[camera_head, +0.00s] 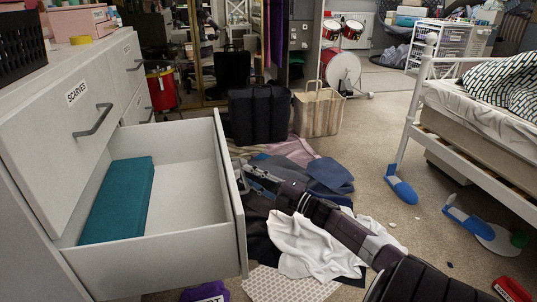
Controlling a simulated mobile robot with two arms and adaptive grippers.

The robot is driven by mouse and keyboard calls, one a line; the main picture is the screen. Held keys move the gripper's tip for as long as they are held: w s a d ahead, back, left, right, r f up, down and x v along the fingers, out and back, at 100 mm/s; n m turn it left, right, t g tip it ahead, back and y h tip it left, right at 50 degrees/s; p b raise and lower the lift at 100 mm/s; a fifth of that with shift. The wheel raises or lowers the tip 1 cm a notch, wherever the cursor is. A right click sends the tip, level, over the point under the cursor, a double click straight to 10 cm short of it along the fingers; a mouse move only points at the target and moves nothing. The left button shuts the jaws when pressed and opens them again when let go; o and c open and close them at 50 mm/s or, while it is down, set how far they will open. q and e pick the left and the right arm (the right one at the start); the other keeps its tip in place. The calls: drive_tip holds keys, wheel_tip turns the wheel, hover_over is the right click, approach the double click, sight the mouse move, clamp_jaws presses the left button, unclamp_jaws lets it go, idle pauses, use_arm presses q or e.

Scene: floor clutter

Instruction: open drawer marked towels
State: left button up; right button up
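The white dresser on the left has a drawer pulled out, with its front panel (231,200) turned away from me. Any label on that front is hidden. A teal folded item (118,200) lies inside on the left; the rest of the drawer is empty. The closed drawer above is marked SCARVES (76,92) and has a grey bar handle (93,120). My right arm comes in from the bottom right, and its gripper (252,184) is at the outer side of the open drawer's front. Its fingers are small and partly hidden, so their grip is unclear. My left gripper is out of view.
Clothes, including a white cloth (305,245) and a blue garment (330,175), cover the floor beside the drawer. A black bag (260,114) and a beige bag (318,113) stand behind.

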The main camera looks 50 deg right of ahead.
drive_tip(key=v, duration=0.9)
idle(0.4)
